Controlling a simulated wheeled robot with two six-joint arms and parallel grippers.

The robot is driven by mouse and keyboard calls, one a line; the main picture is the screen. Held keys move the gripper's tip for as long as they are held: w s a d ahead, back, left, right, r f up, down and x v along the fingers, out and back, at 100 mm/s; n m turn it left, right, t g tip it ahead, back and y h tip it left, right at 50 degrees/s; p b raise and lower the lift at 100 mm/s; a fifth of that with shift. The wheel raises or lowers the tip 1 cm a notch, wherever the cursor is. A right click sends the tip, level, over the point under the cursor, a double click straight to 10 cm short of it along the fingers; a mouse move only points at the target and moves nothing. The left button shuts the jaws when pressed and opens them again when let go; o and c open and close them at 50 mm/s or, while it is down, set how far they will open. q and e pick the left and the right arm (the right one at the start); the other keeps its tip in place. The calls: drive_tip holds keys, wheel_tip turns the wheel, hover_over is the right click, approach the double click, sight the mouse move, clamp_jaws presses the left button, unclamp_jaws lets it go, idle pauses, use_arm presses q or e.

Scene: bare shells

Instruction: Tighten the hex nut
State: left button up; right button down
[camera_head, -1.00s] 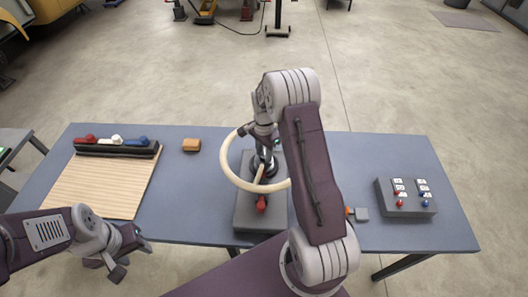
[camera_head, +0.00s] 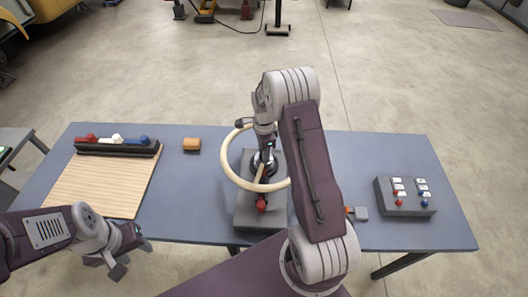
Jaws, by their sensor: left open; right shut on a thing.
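A grey block (camera_head: 247,215) stands on the table with a dark round fitting on top. The hex nut cannot be made out; my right gripper and its wrist cover that spot. My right gripper (camera_head: 265,155) points down over the fitting, shut on what looks like a dark tool with a red end (camera_head: 261,205). How its far end meets the nut is hidden. My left gripper (camera_head: 105,265) is open and empty at the lower left, near the table's front edge.
A cream ring or hose loop (camera_head: 232,178) surrounds the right wrist area. A wooden board (camera_head: 100,185), a dark rack (camera_head: 115,149) with coloured pieces and an orange-brown block (camera_head: 191,144) are left. A switch box (camera_head: 405,205) and a small grey-orange item (camera_head: 360,213) are right.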

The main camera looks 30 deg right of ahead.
drive_tip(key=c, duration=1)
unclamp_jaws()
drive_tip(key=shift+o, duration=0.2)
drive_tip(key=shift+r, duration=0.45)
wheel_tip(320, 180, up, 8)
drive_tip(key=shift+f+b, duration=0.15)
drive_tip(key=shift+b, duration=0.65)
drive_tip(key=shift+r, duration=0.3)
